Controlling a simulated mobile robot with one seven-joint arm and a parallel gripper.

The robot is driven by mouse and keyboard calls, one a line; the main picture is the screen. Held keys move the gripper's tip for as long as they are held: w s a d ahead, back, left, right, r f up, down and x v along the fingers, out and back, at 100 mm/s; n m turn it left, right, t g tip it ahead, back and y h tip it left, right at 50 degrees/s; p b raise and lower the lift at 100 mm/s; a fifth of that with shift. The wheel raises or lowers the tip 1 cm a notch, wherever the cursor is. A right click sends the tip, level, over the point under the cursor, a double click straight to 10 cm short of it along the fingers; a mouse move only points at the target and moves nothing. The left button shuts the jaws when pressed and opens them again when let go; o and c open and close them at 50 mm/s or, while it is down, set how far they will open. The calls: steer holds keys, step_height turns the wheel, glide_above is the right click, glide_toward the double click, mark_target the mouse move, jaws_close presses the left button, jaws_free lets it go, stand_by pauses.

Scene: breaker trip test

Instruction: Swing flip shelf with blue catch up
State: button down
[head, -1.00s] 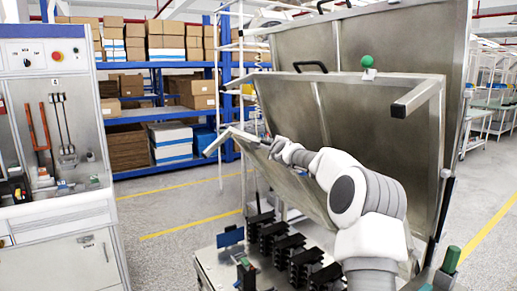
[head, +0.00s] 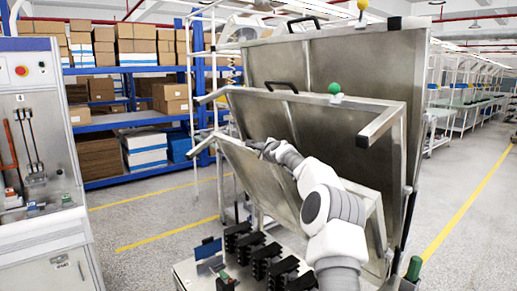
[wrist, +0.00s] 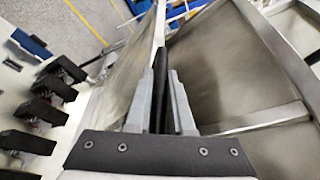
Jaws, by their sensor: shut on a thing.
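The front flip shelf (head: 245,172) is a grey metal panel that stands raised and tilted on the near side of the stack. A blue piece (head: 208,249), which looks like the catch, sits low at the bench's left edge; it also shows in the wrist view (wrist: 32,42). My gripper (head: 266,148) is at the shelf's upper edge. In the wrist view my gripper (wrist: 162,90) is shut on a dark handle bar (wrist: 158,88), with the shelf panel (wrist: 122,85) to its left. The arm hides part of the shelf.
A second panel with a green ball (head: 334,88) leans just behind, and a taller panel with a yellow ball (head: 362,5) behind that. Several black blocks (head: 268,258) line the bench below. A control cabinet (head: 38,130) stands left, with clear floor between.

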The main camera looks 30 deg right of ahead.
steer(key=shift+s+d+r, duration=0.15)
steer(key=shift+d+r, duration=0.35)
steer(key=shift+r, duration=0.2)
steer(key=c, duration=0.8)
jaws_free()
steer(key=shift+d+f, duration=0.15)
steer(key=shift+f, duration=0.1)
steer(key=shift+f, duration=0.15)
steer(key=shift+a, duration=0.2)
steer(key=b+v, duration=0.9)
steer(key=v, duration=0.8)
steer(key=shift+s+a+f, duration=0.1)
steer(key=shift+s+a, duration=0.05)
